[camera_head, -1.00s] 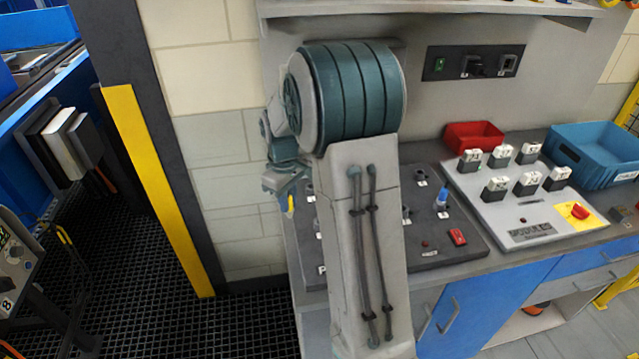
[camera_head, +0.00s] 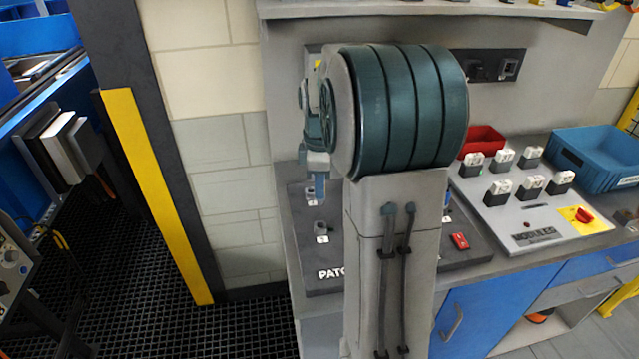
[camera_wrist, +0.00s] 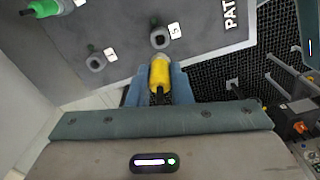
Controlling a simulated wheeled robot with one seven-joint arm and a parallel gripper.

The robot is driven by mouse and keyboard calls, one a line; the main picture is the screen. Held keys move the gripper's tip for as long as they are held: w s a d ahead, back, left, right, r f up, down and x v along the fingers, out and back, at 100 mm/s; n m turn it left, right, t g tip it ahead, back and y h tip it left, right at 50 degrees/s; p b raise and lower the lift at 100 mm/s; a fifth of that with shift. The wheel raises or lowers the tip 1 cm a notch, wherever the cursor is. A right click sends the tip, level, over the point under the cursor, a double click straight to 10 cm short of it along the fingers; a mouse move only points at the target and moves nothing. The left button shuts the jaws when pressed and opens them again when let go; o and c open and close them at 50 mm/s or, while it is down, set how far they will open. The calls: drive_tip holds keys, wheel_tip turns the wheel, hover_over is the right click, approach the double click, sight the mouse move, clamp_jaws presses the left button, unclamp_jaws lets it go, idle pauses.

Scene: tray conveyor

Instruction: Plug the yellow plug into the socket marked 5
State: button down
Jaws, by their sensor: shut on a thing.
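In the wrist view the yellow plug (camera_wrist: 159,72) is held between the two blue fingers of my gripper (camera_wrist: 160,84), its front end pointing to the panel. Just beyond it in the picture is a grey round socket (camera_wrist: 160,38) whose white label (camera_wrist: 175,30) looks like a 5, seen turned. The plug and this socket appear apart; the height between them is hard to judge. In the head view my gripper (camera_head: 319,186) points down over the left part of the dark panel (camera_head: 300,230), and the yellow plug cannot be made out there.
Another empty socket (camera_wrist: 96,62) and a green plug (camera_wrist: 45,8) are on the panel in the wrist view.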

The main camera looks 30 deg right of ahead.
sight(320, 205)
drive_tip(key=shift+f+b, duration=2.05)
drive_tip(key=shift+f, duration=0.85)
drive_tip(key=shift+f+b, duration=0.9)
drive_tip(key=shift+f, duration=0.7)
drive_tip(key=c, duration=1.2)
unclamp_jaws()
drive_tip(key=shift+c, duration=0.2)
wheel_tip(320, 205, up, 14)
drive_tip(key=shift+f, duration=0.1)
